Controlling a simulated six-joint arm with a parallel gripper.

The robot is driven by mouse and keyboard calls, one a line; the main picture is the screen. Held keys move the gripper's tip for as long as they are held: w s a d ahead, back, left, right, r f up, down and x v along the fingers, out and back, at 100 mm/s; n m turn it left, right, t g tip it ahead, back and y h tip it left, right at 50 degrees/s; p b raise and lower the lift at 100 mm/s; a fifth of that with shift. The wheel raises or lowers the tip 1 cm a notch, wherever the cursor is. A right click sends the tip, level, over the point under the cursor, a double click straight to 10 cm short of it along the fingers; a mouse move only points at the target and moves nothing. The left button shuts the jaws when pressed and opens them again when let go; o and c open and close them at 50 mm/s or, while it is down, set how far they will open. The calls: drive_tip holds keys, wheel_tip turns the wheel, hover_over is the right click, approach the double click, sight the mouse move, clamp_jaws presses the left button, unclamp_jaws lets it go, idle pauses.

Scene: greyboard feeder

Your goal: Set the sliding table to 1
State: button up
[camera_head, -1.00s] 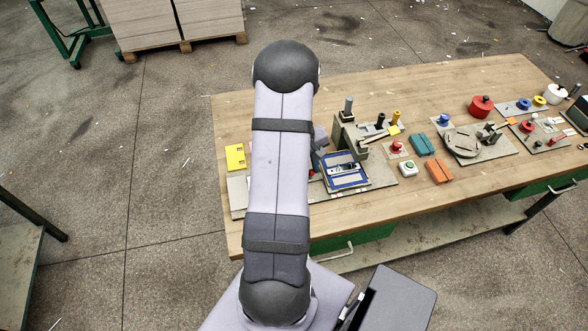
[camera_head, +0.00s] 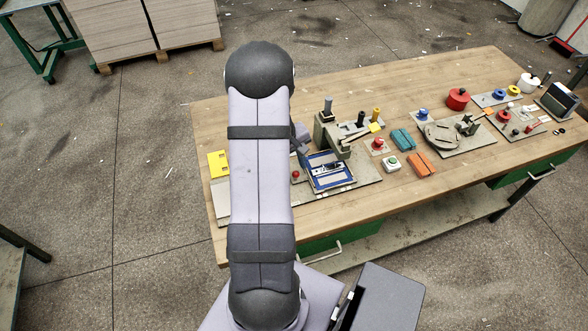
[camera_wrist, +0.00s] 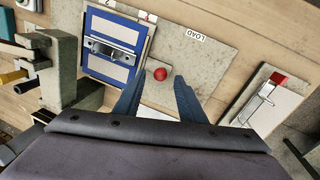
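The sliding table is a blue-framed plate with a metal clamp on it (camera_head: 345,182); it also shows in the wrist view (camera_wrist: 92,62). It sits on a grey base plate marked LOAD (camera_wrist: 205,62). Small position marks at its far edge are too small to read surely. A red ball knob (camera_wrist: 160,74) stands on the base beside the blue plate and shows in the head view (camera_head: 295,175). My gripper (camera_wrist: 161,80) is open, with the knob between its blue fingertips in the picture; contact is not visible. In the head view my arm hides most of the gripper.
A grey upright post (camera_wrist: 60,70) stands beside the blue plate. A small fixture with a red block and metal clip (camera_wrist: 262,100) lies on the other side. A yellow block (camera_head: 217,164), an orange block (camera_head: 421,164) and a green button (camera_head: 392,163) are also on the wooden bench (camera_head: 400,200).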

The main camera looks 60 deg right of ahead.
drive_tip(key=shift+w+a+r+b, duration=0.1)
drive_tip(key=shift+a+r+b, duration=0.1)
drive_tip(key=shift+r, duration=0.7)
drive_tip(key=shift+w+a+r+b, duration=0.1)
drive_tip(key=shift+a+r+b, duration=0.1)
drive_tip(key=shift+r, duration=0.75)
drive_tip(key=shift+w+a+r+b, duration=0.1)
drive_tip(key=shift+r+b, duration=0.1)
drive_tip(key=shift+r, duration=0.7)
drive_tip(key=s+a+f+m+y, duration=0.1)
drive_tip(key=a+f+m+y, duration=0.1)
drive_tip(key=a, duration=0.5)
drive_tip(key=s+a+f+m+y, duration=0.1)
drive_tip(key=s+a+m, duration=0.1)
drive_tip(key=a, duration=0.5)
drive_tip(key=w+a+r+n, duration=0.2)
drive_tip(key=w+a+n, duration=0.1)
drive_tip(key=a, duration=0.5)
drive_tip(key=w+a+r+n, duration=0.2)
drive_tip(key=a+n, duration=0.2)
drive_tip(key=a, duration=0.5)
drive_tip(key=w+a+r+n+t+h, duration=0.1)
drive_tip(key=w+a+r+n, duration=0.1)
drive_tip(key=a, duration=0.6)
drive_tip(key=shift+w+a+r+n, duration=0.25)
drive_tip(key=shift+w+r+n, duration=0.15)
drive_tip(key=shift+w+n, duration=0.45)
